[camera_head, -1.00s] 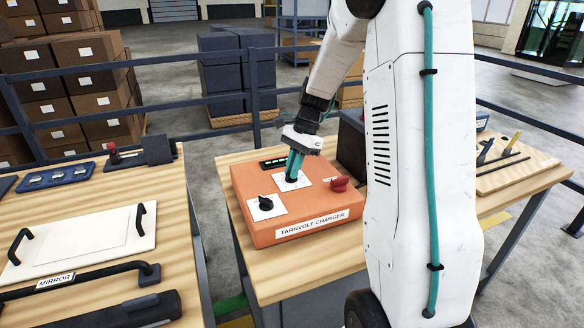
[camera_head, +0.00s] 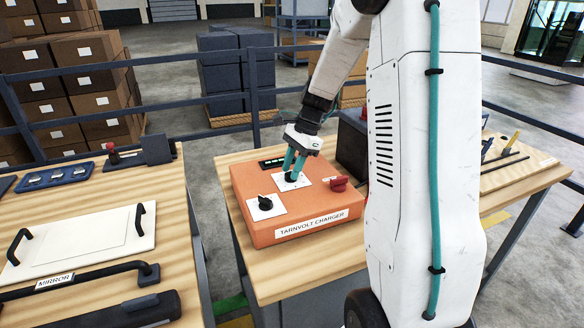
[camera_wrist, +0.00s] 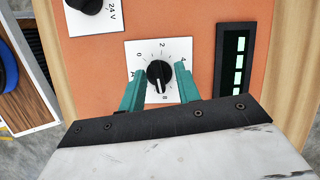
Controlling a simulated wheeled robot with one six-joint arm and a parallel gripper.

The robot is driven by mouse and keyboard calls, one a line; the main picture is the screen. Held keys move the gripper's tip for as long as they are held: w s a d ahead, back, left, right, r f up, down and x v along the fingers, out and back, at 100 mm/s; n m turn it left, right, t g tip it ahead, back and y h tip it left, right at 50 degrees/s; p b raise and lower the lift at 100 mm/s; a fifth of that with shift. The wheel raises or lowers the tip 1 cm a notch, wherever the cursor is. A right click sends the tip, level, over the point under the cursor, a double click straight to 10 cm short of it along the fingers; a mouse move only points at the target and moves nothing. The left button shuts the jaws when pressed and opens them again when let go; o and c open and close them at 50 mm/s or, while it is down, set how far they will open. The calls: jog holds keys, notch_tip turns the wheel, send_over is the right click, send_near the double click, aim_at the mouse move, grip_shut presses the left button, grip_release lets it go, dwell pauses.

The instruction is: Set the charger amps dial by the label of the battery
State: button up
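The orange charger (camera_head: 290,232), labelled TARNVOLT CHARGER, sits on the wooden bench. Its amps dial is a black knob (camera_wrist: 160,74) on a white plate (camera_wrist: 152,45) marked 0, 2, 4 and 8. The knob's white line points down in the wrist view, close to the 8. My gripper (camera_wrist: 160,88) is open, its teal fingers on either side of the knob with gaps visible. In the head view my gripper (camera_head: 294,174) is over the knob. The right finger covers part of the scale. I cannot make out a battery label.
A second black knob (camera_head: 265,202), by a 24 V mark, and a red knob (camera_head: 339,184) are on the charger. A display with lit bars (camera_wrist: 238,62) lies beside the dial. A dark box (camera_head: 352,142) stands behind the charger, partly hidden by my arm.

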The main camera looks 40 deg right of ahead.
aim_at(301, 176)
jog(key=v, duration=0.7)
jog(key=shift+r, duration=0.35)
jog(key=shift+d, duration=0.15)
dwell(0.3)
jog(key=s+n, duration=0.1)
jog(key=s+f+n, duration=0.1)
jog(key=s+a+n+g, duration=0.1)
jog(key=shift+s+a+f+n, duration=0.1)
jog(key=shift+s+f+n, duration=0.15)
jog(key=shift+n, duration=0.05)
jog(key=s+a+r+n+t+h, duration=0.1)
jog(key=s+a+r+n+h, duration=0.1)
jog(key=s+a+n, duration=0.6)
jog(key=s+a+r+n+h, duration=0.2)
jog(key=s+a+r+n, duration=0.2)
jog(key=s+a+n, duration=0.3)
jog(key=s+a, duration=0.4)
jog(key=s, duration=0.4)
jog(key=shift+s+a+r+n+t, duration=0.2)
jog(key=shift+n+t, duration=0.2)
